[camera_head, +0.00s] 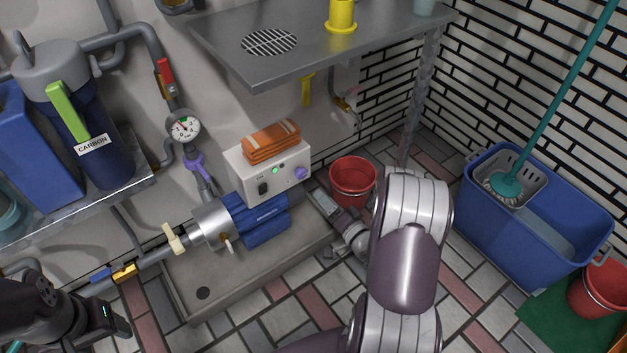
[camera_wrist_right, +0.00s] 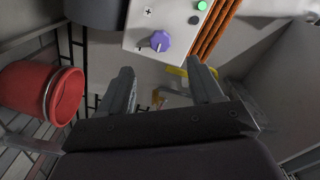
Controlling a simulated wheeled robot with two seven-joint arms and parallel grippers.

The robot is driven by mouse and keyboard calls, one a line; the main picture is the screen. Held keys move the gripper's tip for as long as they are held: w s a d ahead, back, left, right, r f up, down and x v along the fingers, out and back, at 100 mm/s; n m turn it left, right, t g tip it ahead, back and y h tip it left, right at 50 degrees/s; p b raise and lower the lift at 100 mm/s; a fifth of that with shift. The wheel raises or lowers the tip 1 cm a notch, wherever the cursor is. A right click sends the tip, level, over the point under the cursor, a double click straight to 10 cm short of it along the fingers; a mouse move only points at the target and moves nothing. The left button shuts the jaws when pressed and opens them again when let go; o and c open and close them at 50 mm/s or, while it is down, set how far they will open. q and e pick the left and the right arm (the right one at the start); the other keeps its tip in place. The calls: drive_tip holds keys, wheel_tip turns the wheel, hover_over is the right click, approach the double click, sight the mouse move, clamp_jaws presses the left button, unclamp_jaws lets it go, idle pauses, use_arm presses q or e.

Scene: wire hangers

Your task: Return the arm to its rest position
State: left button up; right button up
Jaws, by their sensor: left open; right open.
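My right arm comes up from the bottom of the head view, and its gripper (camera_head: 322,200) points up and left, near the white control box (camera_head: 268,172). In the right wrist view the two fingers of my right gripper (camera_wrist_right: 164,85) stand apart with nothing held between them. The box's purple knob (camera_wrist_right: 161,41) shows just beyond the fingers. My left arm is at the bottom left of the head view, with its dark gripper end (camera_head: 116,322) over the floor near the pipe. Its fingers are hard to make out, and nothing is seen held there.
A red bucket (camera_head: 353,181) stands close to my right gripper. A blue pump (camera_head: 262,220) sits in the grey tray (camera_head: 190,311). A metal shelf (camera_head: 300,65) hangs above. A blue mop bucket (camera_head: 535,250) stands at right. An orange cloth (camera_head: 271,142) lies on the box.

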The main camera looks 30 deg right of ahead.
drive_tip(key=s, duration=0.2)
drive_tip(key=shift+s+d, duration=0.1)
drive_tip(key=shift+s, duration=0.2)
drive_tip(key=shift+f, duration=0.1)
